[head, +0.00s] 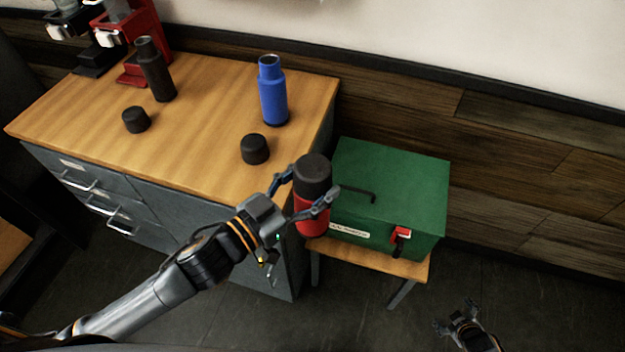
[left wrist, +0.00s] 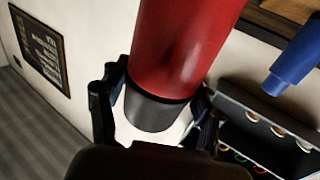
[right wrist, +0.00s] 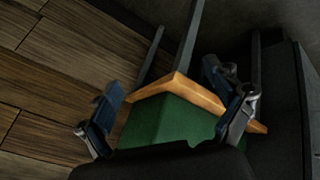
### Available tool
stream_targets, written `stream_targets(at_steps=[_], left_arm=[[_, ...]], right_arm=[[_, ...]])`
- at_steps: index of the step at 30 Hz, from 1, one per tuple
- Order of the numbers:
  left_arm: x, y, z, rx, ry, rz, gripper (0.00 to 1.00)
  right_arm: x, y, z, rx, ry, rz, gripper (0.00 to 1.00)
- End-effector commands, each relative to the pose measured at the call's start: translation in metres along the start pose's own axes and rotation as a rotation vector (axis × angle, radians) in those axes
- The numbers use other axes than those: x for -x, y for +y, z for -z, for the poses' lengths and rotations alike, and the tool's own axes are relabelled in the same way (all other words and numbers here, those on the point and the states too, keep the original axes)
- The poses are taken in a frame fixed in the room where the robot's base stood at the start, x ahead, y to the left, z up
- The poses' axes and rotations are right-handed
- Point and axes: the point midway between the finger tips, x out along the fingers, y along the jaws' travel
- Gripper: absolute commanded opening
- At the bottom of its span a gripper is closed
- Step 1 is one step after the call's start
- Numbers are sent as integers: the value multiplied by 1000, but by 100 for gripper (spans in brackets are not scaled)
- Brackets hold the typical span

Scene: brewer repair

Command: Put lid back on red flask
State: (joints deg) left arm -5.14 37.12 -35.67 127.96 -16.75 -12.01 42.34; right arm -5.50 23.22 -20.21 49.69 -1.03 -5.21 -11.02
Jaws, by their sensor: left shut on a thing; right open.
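The red flask (head: 313,222) is upright beside the green box in the head view, with a black lid (head: 312,170) on its top. The left wrist view shows the red body (left wrist: 185,45) and dark lid (left wrist: 155,112) in line, upside down. My left gripper (head: 314,186) is shut on the flask, its fingers either side near where lid and body meet; the exact contact is hard to see. Whether the flask's base touches anything is unclear. My right gripper (head: 455,314) is open and empty at the lower right; the right wrist view shows its spread fingers (right wrist: 160,85).
A green box (head: 395,180) stands on a small wooden stool (head: 385,264). The wooden cabinet top (head: 205,130) holds a blue flask (head: 272,95), a dark flask (head: 155,72), two loose black lids (head: 255,149) and red and black brewers (head: 125,30). Floor at lower right is clear.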

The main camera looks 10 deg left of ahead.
Motion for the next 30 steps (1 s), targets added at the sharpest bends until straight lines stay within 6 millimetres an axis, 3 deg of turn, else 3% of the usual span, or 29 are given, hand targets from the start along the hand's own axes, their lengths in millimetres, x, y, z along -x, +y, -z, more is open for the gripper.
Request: stream_targets(at_steps=[1, 6, 9, 12, 15, 18, 30], left_arm=[[0, 0, 2, -1, 3, -1, 0], [0, 0, 2, -1, 3, -1, 0], [0, 0, 2, -1, 3, -1, 0], [0, 0, 2, -1, 3, -1, 0], [0, 0, 2, -1, 3, -1, 0], [0, 0, 2, -1, 3, -1, 0], [0, 0, 3, -1, 6, -1, 0]], right_arm=[[4, -47, -24, -79, -61, 52, 91], [33, -171, -82, -294, -245, 179, 91], [54, -227, -104, -384, -331, 234, 91], [72, -266, -117, -446, -395, 271, 91], [84, -289, -125, -480, -433, 293, 91], [88, -299, -127, -497, -449, 302, 91], [89, -300, -127, -496, -450, 303, 91]])
